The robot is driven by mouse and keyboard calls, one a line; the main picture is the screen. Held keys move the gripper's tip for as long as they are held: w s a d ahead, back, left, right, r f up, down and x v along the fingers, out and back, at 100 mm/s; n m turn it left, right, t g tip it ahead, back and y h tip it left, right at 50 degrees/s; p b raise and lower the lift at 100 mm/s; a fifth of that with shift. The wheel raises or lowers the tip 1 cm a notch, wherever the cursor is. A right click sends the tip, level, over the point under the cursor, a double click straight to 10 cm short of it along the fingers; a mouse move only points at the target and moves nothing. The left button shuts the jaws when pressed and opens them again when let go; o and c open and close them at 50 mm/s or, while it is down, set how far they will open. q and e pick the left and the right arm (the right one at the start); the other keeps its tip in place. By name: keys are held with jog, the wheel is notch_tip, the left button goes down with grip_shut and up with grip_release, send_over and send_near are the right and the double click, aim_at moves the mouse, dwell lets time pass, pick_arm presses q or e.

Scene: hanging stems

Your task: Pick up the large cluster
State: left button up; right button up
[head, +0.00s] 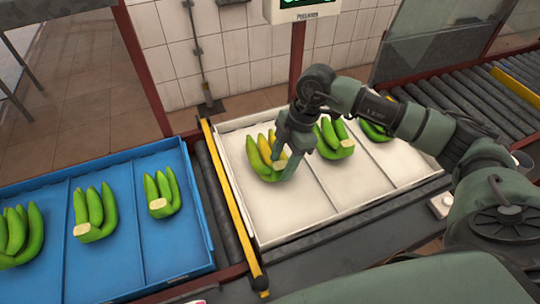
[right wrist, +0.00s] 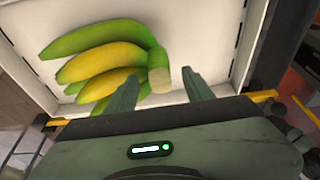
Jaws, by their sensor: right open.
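A green-and-yellow banana cluster (head: 260,160) lies in the left compartment of the white tray (head: 262,228). In the right wrist view the same cluster (right wrist: 102,62) points left, and its pale cut crown (right wrist: 159,80) lies between my fingers. My right gripper (head: 283,166) is open over this cluster; its fingers (right wrist: 160,76) stand on both sides of the crown. I cannot tell whether they touch it. The arm and gripper hide part of the cluster in the head view. My left gripper does not show.
A green cluster (head: 331,140) lies in the white tray's middle compartment, and another (head: 376,130) is partly hidden behind my arm. The blue tray (head: 122,265) at left holds green clusters (head: 94,212), (head: 161,193), (head: 20,235). A yellow bar (head: 226,203) runs between the trays.

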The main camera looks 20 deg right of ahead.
grip_shut()
jog(key=shift+w+r, duration=0.1)
jog(key=shift+r, duration=0.1)
